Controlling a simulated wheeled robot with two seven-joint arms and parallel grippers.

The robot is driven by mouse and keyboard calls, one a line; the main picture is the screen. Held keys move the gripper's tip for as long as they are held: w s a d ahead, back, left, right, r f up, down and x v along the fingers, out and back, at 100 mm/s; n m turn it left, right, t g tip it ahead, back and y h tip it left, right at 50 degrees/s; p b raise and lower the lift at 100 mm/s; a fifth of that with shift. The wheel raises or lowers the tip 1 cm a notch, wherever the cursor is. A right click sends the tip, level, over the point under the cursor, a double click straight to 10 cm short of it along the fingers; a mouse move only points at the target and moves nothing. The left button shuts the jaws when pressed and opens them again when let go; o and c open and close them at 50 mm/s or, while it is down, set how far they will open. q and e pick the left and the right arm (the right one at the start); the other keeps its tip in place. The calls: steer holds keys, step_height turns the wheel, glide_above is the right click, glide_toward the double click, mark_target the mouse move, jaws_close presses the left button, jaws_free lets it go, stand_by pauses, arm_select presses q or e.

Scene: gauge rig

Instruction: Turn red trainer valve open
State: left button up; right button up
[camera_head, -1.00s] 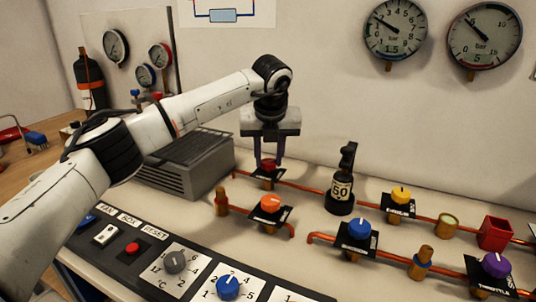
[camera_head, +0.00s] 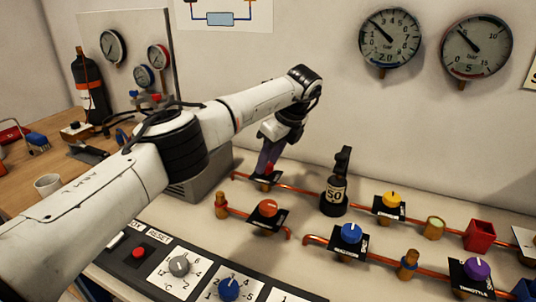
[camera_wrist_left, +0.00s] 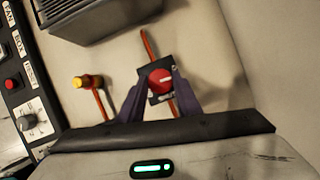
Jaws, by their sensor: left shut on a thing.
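The red valve knob (camera_head: 268,169) sits on a small black plate on the copper pipe at the back of the bench. In the left wrist view the red knob (camera_wrist_left: 160,79) lies between my two purple fingers, with a pale mark on its top. My left gripper (camera_head: 268,163) reaches down to it from above, tilted, and is shut on the knob. The same gripper (camera_wrist_left: 160,85) shows in the wrist view with a finger on each side of the knob. The fingers partly hide the knob in the head view. My right gripper is not in view.
An orange knob (camera_head: 268,208), a blue knob (camera_head: 351,233) and a yellow knob (camera_head: 392,199) stand nearby on pipes. A grey vented box (camera_head: 207,177) is behind my arm. A control panel (camera_head: 205,272) runs along the front.

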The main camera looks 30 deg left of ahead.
arm_select(q)
steer(key=shift+r+n+p, duration=0.1)
steer(key=shift+n+p, duration=0.3)
steer(key=shift+o, duration=0.2)
steer(key=shift+c, duration=0.2)
steer(key=o, duration=1.1)
steer(key=p+v, duration=0.3)
steer(key=v, duration=0.7)
steer(key=shift+w+r, duration=0.15)
steer(key=shift+w, duration=0.05)
